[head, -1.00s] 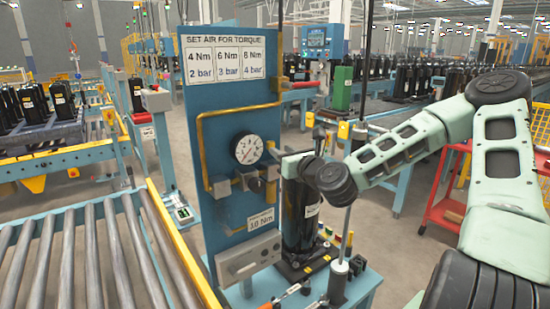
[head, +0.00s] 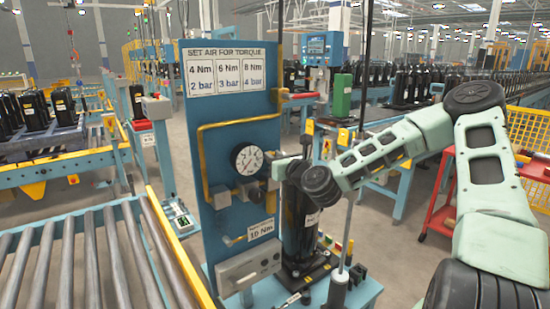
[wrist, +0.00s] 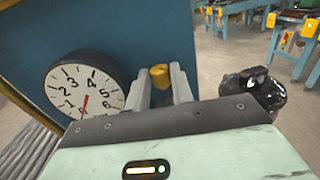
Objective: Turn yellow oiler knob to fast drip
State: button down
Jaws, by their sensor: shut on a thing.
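The yellow oiler knob (wrist: 160,76) shows in the wrist view, upright between my two grey fingers, just right of the pressure gauge. My gripper (wrist: 161,83) is shut on it, with a finger on each side; only the knob's upper part shows. In the head view my gripper (head: 280,168) reaches from the right to the blue panel, right of the gauge. The knob cannot be made out there. The white round gauge (wrist: 84,92) has a red needle pointing near the bottom of its dial. It also shows in the head view (head: 247,159).
The blue panel (head: 228,120) carries a torque sign (head: 229,69), a yellow pipe (head: 202,155) and grey fittings (head: 221,197). A black compressor (head: 299,220) stands close beside the panel, below my wrist. A roller conveyor (head: 85,260) lies at left.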

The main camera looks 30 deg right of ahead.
jog(key=shift+d+y, duration=0.15)
jog(key=shift+y, duration=0.15)
jog(key=shift+w+d+n+g+y+b, duration=0.1)
jog(key=shift+d+n+g+y, duration=0.15)
jog(key=shift+n+y, duration=0.9)
jog(key=shift+d+n+g+y+b, duration=0.1)
jog(key=shift+n+g+y, duration=0.2)
jog(key=shift+n+y, duration=0.85)
jog(key=shift+w+d+n+g+y+b, duration=0.1)
jog(key=shift+d+n+g+y, duration=0.35)
jog(key=shift+y, duration=1.25)
jog(key=shift+a+n+y, duration=0.25)
jog(key=shift+n+y, duration=0.1)
jog(key=shift+y, duration=0.05)
jog(key=c, duration=1.5)
grip_release()
jog(key=shift+s, duration=0.1)
